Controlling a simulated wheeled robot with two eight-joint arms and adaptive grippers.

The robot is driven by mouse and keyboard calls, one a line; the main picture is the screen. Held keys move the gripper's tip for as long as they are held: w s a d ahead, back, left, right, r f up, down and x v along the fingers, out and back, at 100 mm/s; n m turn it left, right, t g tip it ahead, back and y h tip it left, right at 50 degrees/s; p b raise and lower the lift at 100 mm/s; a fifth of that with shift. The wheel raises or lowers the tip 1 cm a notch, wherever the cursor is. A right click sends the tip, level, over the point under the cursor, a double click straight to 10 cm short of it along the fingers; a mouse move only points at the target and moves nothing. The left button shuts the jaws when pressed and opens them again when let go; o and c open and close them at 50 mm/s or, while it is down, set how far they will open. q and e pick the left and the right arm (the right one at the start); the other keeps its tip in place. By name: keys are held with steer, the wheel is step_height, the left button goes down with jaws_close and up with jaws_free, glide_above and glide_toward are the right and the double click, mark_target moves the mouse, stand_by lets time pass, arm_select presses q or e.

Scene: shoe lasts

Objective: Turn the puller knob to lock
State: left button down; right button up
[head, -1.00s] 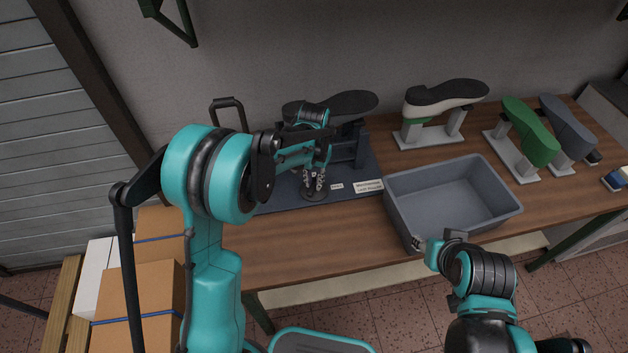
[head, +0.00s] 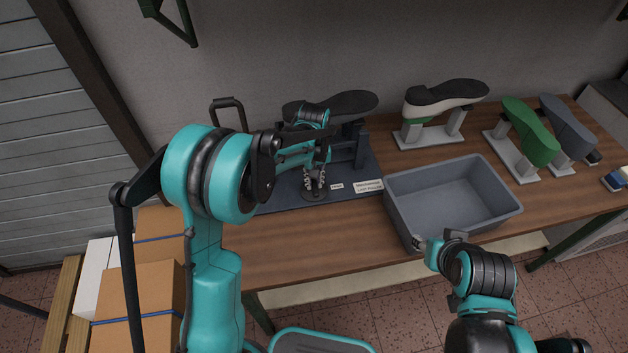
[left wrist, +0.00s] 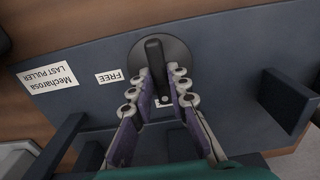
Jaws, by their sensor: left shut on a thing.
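The puller knob (left wrist: 153,52) is a dark round disc with a raised bar grip, on the dark blue base plate of the last puller (left wrist: 110,52). In the left wrist view the bar points up the picture, lengthwise between my fingers. My left gripper (left wrist: 160,82) is shut on the knob's bar, one finger on each side. In the head view my left gripper (head: 314,184) reaches down onto the knob (head: 315,195). A white FREE label (left wrist: 109,77) lies beside the knob; another label is partly hidden behind the fingers. My right gripper (head: 428,244) is by the grey bin's front edge; its jaws are unclear.
A dark shoe last (head: 345,103) sits on the puller's posts behind my left gripper. A grey bin (head: 398,213) stands right of the puller. Green (head: 530,130), grey and white-black lasts stand on stands farther right. Wooden table (head: 290,240) is bare in front.

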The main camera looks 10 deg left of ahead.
mark_target(314, 184)
stand_by(0.4)
arm_select(q)
steer(key=c, duration=1.5)
jaws_free()
steer(key=shift+o, duration=0.2)
steer(key=shift+r, duration=0.1)
step_height(314, 184, up, 12)
steer(key=shift+s, duration=0.1)
steer(key=s+a+r+m+t, duration=0.25)
steer(key=s+r, duration=0.25)
steer(key=s, duration=0.5)
steer(key=s+a+f+m+t, duration=0.1)
steer(key=s+t, duration=0.1)
steer(key=s, duration=0.3)
steer(key=s+a+f+m+t, duration=0.1)
steer(key=s+a+f+t, duration=0.1)
steer(key=s, duration=0.4)
steer(key=shift+s+f+t, duration=0.2)
steer(key=shift+f+t, duration=0.05)
steer(key=shift+t, duration=0.1)
